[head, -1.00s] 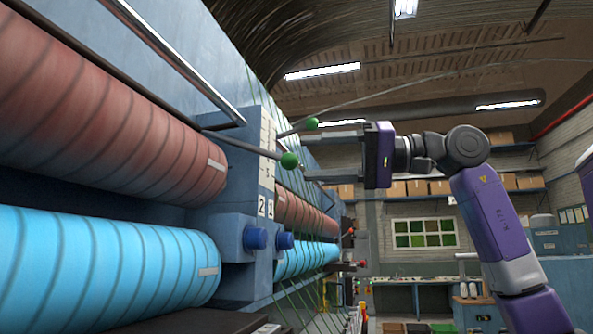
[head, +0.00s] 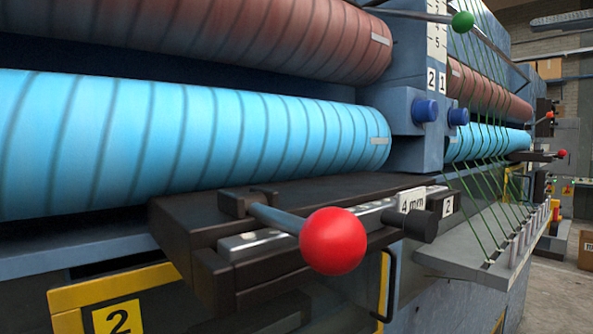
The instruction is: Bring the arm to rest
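My arm and gripper are not in the head view now. The head view shows the front of a large blue machine with a red-brown roller (head: 250,35) above a light blue roller (head: 200,140). A lever with a red ball knob (head: 332,241) stands out from a dark block in the foreground. A lever with a green ball knob (head: 462,22) shows at the top. How the gripper stands cannot be seen.
A dark ledge (head: 180,215) with a "4 mm" plate (head: 411,200) juts out under the rollers. Green strands (head: 490,150) run down to a row of pegs on a grey shelf (head: 470,262). Bare floor (head: 560,300) shows at the lower right.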

